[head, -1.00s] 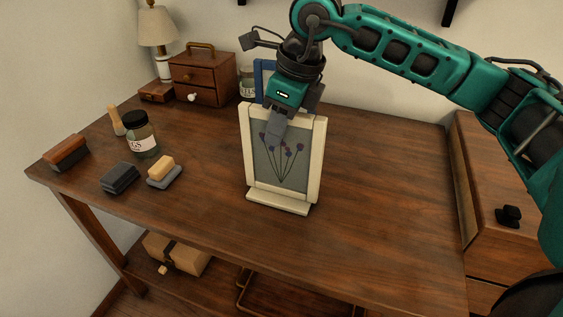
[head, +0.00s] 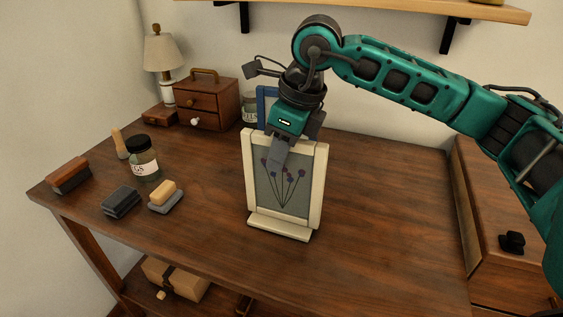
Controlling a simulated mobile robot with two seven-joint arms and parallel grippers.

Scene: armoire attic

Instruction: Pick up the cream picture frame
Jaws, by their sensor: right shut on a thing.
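The cream picture frame (head: 316,190) stands upright near the middle of the wooden table, with a picture of purple flowers on grey in it. Its foot is at or just above the table top; I cannot tell which. My right gripper (head: 280,152) comes down from above and is shut on the top edge of the frame. One finger shows in front of the picture; the other is hidden behind the frame. My left gripper is not in view.
A blue frame (head: 265,96) stands close behind, partly hidden. A glass jar (head: 143,160), dark blocks (head: 120,201), a sponge-like block (head: 163,193) and a brush (head: 68,174) lie left. A small drawer box (head: 205,104) and lamp (head: 160,52) stand at the back. The table's right side is clear.

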